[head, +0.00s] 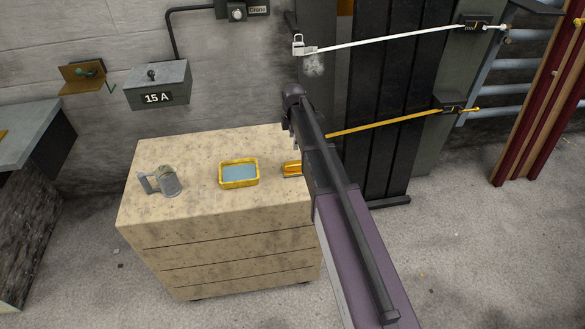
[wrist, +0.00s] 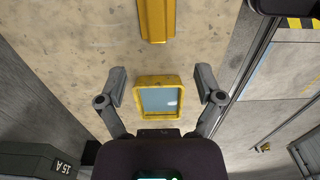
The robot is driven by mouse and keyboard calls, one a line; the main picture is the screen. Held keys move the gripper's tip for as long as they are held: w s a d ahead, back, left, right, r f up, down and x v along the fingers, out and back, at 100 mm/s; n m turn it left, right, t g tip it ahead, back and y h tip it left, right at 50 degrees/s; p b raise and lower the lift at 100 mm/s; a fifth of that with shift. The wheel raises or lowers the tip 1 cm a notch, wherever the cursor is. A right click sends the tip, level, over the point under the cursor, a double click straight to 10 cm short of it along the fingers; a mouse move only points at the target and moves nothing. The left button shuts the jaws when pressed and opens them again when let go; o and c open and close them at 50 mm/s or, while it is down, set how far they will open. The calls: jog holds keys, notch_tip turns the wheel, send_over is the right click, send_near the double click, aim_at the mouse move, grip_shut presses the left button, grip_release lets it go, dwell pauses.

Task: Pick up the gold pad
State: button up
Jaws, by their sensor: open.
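A gold block (head: 292,169), the thing that best matches the gold pad, lies on the right part of the beige cabinet top (head: 205,150). My arm partly covers it in the head view. In the wrist view the gold block (wrist: 156,18) is at the top edge, cut off by the frame and beyond the fingertips. My gripper (wrist: 161,86) is open and empty. A yellow-rimmed tray with a blue-grey inside (wrist: 140,98) appears between its fingers, below them; I cannot tell the height. The tray (head: 239,184) is left of the gold block in the head view.
A grey mug (head: 170,182) stands at the left of the cabinet top. A grey box marked 15 A (head: 158,85) is on the wall behind. White (head: 390,39) and yellow (head: 390,123) bars cross dark panels at right. The cabinet's front strip is clear.

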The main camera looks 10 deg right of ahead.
aim_at(294, 162)
jog(key=shift+d, duration=0.25)
jog(key=shift+f, duration=0.1)
notch_tip(294, 162, down, 8)
jog(key=b, duration=0.8)
jog(key=shift+f+b, duration=0.25)
jog(key=shift+b, duration=0.1)
jog(key=f+b, duration=0.3)
jog(key=shift+w+a+f, duration=0.1)
jog(key=shift+w+f, duration=0.1)
jog(key=shift+w, duration=0.15)
jog(key=shift+f+b, duration=0.9)
jog(key=shift+b, duration=0.2)
jog(key=shift+c, duration=0.2)
